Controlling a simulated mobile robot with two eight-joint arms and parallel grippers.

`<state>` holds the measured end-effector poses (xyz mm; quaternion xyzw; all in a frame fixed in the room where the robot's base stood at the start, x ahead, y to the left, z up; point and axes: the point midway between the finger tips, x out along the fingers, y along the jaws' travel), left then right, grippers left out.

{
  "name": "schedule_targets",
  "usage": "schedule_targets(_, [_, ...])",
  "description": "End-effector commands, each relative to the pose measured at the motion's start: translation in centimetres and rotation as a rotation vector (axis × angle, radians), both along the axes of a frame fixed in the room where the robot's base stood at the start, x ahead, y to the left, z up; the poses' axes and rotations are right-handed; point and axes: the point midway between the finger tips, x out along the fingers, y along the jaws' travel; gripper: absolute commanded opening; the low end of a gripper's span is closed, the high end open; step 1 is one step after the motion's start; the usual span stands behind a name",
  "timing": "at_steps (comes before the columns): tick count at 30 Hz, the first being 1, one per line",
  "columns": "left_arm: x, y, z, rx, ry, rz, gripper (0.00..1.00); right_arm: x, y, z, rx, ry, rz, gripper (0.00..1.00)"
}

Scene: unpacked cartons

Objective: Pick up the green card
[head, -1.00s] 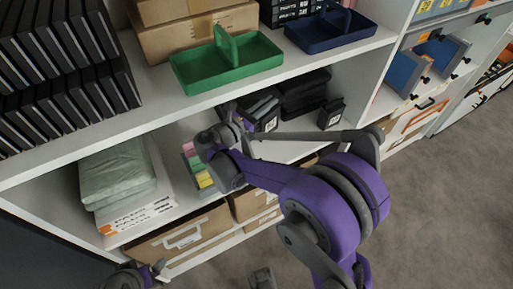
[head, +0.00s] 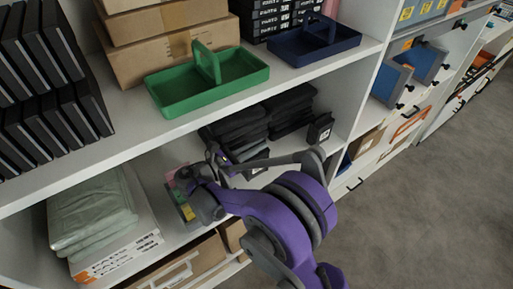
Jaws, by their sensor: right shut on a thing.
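A small row of coloured cards lies on the middle shelf, left of my right gripper, partly covered by my wrist. A green card (head: 179,195) shows between a pink one (head: 171,178) and a yellow one (head: 188,213). My right gripper (head: 213,154) reaches into the shelf just right of the cards, in front of the black stacks. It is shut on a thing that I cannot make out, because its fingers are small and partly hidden. My left gripper is out of view.
The upper shelf holds a green tray (head: 205,88), a navy tray (head: 315,40) and brown cartons (head: 170,50). Black folded packs (head: 240,128) stand behind my gripper. Pale green packets (head: 90,212) lie on a white box (head: 120,262) at left. Open floor (head: 430,210) lies at right.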

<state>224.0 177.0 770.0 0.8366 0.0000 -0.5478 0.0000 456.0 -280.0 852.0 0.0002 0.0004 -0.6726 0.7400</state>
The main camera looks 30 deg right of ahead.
Motion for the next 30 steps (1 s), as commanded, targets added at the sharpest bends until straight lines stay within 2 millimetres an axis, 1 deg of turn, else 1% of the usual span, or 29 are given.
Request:
schedule_targets(1, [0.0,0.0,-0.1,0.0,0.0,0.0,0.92,0.0,0.0,-0.3,-0.001,0.0,0.0,0.0])
schedule_targets(8, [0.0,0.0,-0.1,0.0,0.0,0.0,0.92,0.0,0.0,-0.3,-0.001,0.0,0.0,0.0])
schedule_targets(19, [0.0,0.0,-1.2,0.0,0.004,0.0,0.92,0.0,0.0,-1.5,-0.001,0.0,0.0,0.0])
schedule_targets(22, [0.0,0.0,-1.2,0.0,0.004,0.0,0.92,0.0,0.0,-1.5,-0.001,0.0,0.001,0.0])
schedule_targets(24, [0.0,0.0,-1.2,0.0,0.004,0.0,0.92,0.0,0.0,-1.5,0.0,0.0,0.001,0.16])
schedule_targets(26, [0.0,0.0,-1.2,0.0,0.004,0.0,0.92,0.0,0.0,-1.5,0.0,0.0,0.001,0.27])
schedule_targets(27, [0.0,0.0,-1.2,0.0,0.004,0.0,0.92,0.0,0.0,-1.5,0.0,0.0,0.001,0.34])
schedule_targets(28, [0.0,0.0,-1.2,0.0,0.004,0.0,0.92,0.0,0.0,-1.5,0.0,0.0,0.001,0.37])
schedule_targets(30, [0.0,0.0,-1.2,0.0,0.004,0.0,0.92,0.0,0.0,-1.5,0.0,0.0,0.001,0.37])
